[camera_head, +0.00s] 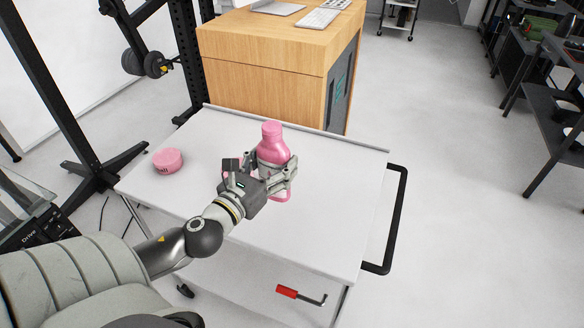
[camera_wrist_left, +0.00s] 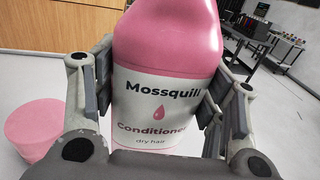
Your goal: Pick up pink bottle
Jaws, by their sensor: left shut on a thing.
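The pink bottle (camera_head: 272,148) is upright over the white table in the head view, with its lower part hidden by my left gripper (camera_head: 279,180). In the left wrist view the bottle (camera_wrist_left: 165,45) fills the middle, with a pale label reading "Mossquill Conditioner". My left gripper (camera_wrist_left: 158,103) is shut on the bottle, one finger pad on each side of it. I cannot tell whether the bottle's base touches the table. My right gripper is not in view.
A round pink container (camera_head: 168,161) sits on the white table (camera_head: 335,215), left of the bottle. A wooden cabinet (camera_head: 260,60) stands behind the table. A black handle (camera_head: 398,220) is at the table's right edge. The table's right side is clear.

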